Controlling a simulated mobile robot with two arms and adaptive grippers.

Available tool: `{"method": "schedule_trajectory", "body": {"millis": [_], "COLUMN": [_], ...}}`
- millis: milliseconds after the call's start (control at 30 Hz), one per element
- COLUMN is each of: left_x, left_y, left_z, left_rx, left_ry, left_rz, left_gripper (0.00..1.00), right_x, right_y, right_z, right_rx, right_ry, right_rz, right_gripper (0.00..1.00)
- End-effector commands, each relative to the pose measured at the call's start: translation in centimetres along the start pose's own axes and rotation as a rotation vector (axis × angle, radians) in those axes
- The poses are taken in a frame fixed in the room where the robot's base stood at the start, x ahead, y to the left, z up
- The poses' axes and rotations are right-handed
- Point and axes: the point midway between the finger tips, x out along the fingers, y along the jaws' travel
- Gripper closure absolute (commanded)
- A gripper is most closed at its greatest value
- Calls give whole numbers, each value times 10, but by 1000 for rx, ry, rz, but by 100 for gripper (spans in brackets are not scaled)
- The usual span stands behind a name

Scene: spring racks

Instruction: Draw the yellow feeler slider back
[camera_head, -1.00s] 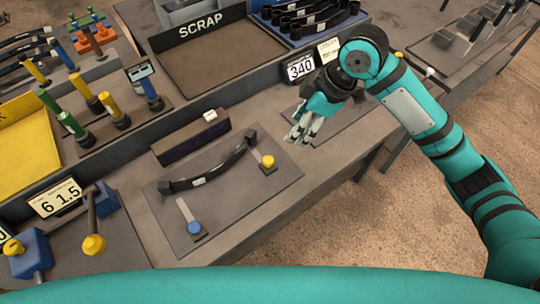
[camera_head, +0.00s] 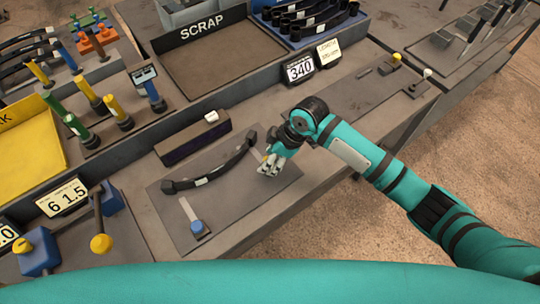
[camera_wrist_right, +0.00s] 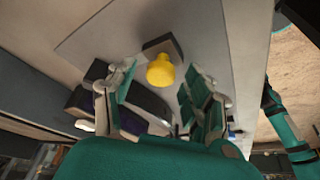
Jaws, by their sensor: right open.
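The yellow feeler slider (camera_wrist_right: 161,71) shows in the right wrist view as a yellow knob on a small dark block, on a grey plate (camera_wrist_right: 205,25). In the head view my right gripper (camera_head: 269,166) hides most of it. My right gripper is open, its two fingers to either side of the knob in the wrist view (camera_wrist_right: 158,88), with gaps visible. I cannot tell how far above the plate the fingertips are. A dark curved leaf spring (camera_head: 212,174) lies on the plate beside the gripper. My left gripper is not in view.
A blue-knobbed slider (camera_head: 197,227) with a pale strip sits at the plate's near left. A dark box with a white button (camera_head: 193,141) stands behind the spring. The scrap tray (camera_head: 215,68) and the 340 display (camera_head: 299,70) are behind. The bench to the right is mostly clear.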

Motion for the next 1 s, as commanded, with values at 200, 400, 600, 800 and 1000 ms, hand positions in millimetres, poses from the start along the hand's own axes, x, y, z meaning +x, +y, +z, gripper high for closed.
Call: {"method": "schedule_trajectory", "body": {"millis": [200,400,600,800,1000], "left_x": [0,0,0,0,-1], "left_y": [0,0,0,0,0], "left_z": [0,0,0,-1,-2], "left_rx": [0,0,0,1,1], "left_ry": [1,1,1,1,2], "left_rz": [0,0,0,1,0], "left_gripper": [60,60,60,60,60], "right_x": [1,1,1,1,0], "right_y": [0,0,0,0,0], "right_z": [0,0,0,0,0], "right_rx": [-1,0,0,0,0], "right_ry": [0,0,1,1,0], "right_rz": [0,0,0,0,0], "right_gripper": [48,68,94,100,100]}}
